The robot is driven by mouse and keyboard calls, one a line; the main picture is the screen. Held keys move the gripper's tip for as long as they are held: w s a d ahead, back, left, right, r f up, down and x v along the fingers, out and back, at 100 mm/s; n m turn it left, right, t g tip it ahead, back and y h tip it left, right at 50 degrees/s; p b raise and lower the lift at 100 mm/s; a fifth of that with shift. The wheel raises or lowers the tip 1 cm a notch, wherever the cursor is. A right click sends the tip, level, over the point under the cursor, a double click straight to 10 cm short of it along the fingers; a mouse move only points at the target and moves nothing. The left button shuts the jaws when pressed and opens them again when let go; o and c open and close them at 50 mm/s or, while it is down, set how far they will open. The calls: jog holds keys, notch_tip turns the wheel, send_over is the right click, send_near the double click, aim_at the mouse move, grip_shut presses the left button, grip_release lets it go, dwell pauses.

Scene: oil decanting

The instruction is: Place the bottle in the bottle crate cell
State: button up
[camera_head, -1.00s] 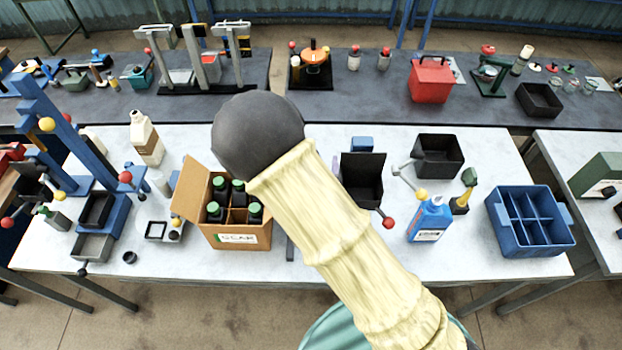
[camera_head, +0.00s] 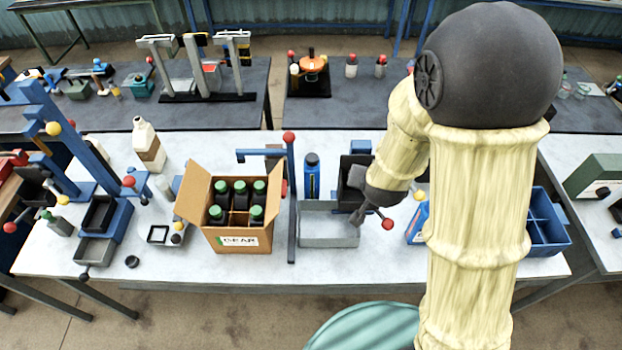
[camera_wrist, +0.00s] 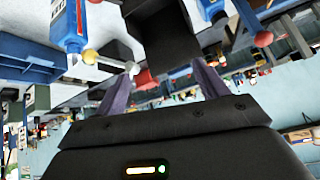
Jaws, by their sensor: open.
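A blue bottle crate (camera_head: 552,243) with open cells stands at the right of the white table, partly hidden behind my arm. It seems to show at the left of the wrist view (camera_wrist: 32,62). A blue jug (camera_head: 414,226) is mostly hidden by my arm; a blue container with a white label shows in the wrist view (camera_wrist: 70,26). I cannot tell which bottle is meant. My gripper (camera_head: 359,214) is open over the tray's right end, with nothing seen between its fingers (camera_wrist: 162,84).
A cardboard box (camera_head: 240,240) holds several dark green-capped bottles. A black bin (camera_head: 354,170) is just behind my gripper. The table's front strip is mostly clear.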

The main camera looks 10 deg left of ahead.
jog(key=s+d+f+g+b, duration=0.1)
jog(key=s+d+g+b, duration=0.4)
jog(key=s+d, duration=0.5)
jog(key=s+d+f+b, duration=0.1)
jog(key=f+b, duration=0.6)
jog(key=b, duration=0.1)
jog(key=s+d+f+b, duration=0.1)
jog(key=d+f+b, duration=0.1)
jog(key=f+b, duration=0.6)
jog(key=shift+d+n+h+b, duration=0.25)
jog(key=shift+n+h+b, duration=0.15)
jog(key=shift+b, duration=0.1)
jog(key=shift+s, duration=0.15)
